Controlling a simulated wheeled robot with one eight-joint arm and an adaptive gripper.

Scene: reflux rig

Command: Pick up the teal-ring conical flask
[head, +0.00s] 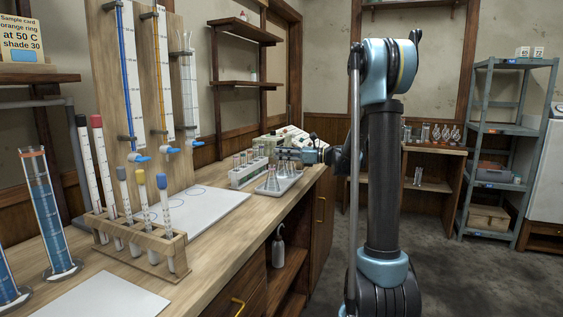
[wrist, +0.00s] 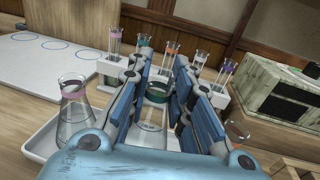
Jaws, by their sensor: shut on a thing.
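The teal-ring conical flask (wrist: 152,118) is clear glass with a dark teal band at its neck, in the middle of the wrist view. My gripper (wrist: 162,82) is shut on it, with the blue finger pads on both sides of the neck. The flask's lower part is partly hidden by my gripper body, and I cannot tell whether its base touches the tray. In the head view my gripper (head: 303,156) is small, above the white tray (head: 290,181) on the bench.
A pink-ring flask (wrist: 75,115) stands left of my gripper, and an orange-ring flask (wrist: 237,132) close on the right. Behind is a white rack (head: 246,172) with several ringed tubes. A white mat (wrist: 45,62) lies left. A boxy device (wrist: 275,90) stands right.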

